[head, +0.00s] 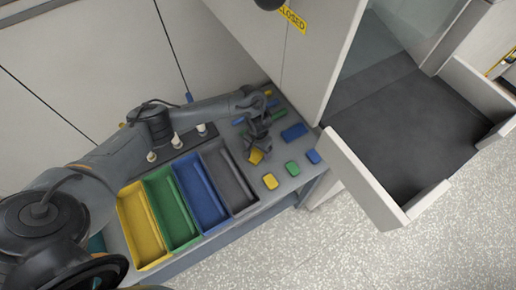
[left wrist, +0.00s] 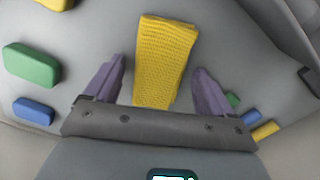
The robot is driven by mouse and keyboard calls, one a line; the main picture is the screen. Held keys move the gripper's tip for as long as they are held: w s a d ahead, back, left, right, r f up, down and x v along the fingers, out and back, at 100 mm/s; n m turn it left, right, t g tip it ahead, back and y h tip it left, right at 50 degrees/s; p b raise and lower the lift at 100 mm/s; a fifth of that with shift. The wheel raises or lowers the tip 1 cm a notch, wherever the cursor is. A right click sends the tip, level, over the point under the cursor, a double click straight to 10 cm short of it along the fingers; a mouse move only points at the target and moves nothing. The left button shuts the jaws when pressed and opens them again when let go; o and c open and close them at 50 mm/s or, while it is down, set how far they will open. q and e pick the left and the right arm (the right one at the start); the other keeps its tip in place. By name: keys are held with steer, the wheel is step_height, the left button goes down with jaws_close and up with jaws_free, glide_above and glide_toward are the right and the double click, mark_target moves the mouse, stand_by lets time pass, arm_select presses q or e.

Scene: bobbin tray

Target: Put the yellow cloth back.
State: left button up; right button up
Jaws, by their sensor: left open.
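The yellow cloth (left wrist: 165,58) is a folded, woven-textured strip. In the left wrist view it lies between the two purple fingers of my left gripper (left wrist: 155,90), which is open. A gap shows on each side of the cloth. In the head view my left gripper (head: 257,147) points down over the grey worktop, and part of the cloth (head: 255,157) shows at its fingertips. I cannot tell how far above the worktop the fingers are. My right gripper is not in view.
Yellow (head: 139,222), green (head: 171,208), blue (head: 200,192) and grey (head: 229,176) trays stand left of the gripper. Loose yellow (head: 270,181), green (head: 292,168) and blue (head: 313,156) blocks lie to its right. White pegs stand behind the trays. An open-sided dark-floored box is at right.

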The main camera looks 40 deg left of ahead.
arm_select(q)
steer(key=shift+r, duration=0.15)
steer(key=shift+r, duration=0.4)
step_height(320, 180, up, 11)
steer(key=p, duration=0.6)
steer(key=s+d+f+m+t+h, duration=0.1)
steer(key=d+f+m+t+h, duration=0.15)
steer(key=d, duration=0.65)
steer(key=s+d+f+m+t+h, duration=0.1)
steer(key=s+d+m, duration=0.15)
steer(key=d, duration=0.75)
steer(key=s+d+r+m+t, duration=0.1)
steer(key=s+d+r+t, duration=0.2)
steer(key=d+r, duration=0.35)
steer(key=s+a+r+n+g+y, duration=0.2)
steer(key=s+a+g+y, duration=0.1)
steer(key=s+a, duration=1.2)
steer(key=shift+s+a+r+n, duration=0.15)
steer(key=shift+s+a+n, duration=0.2)
steer(key=shift+a, duration=0.3)
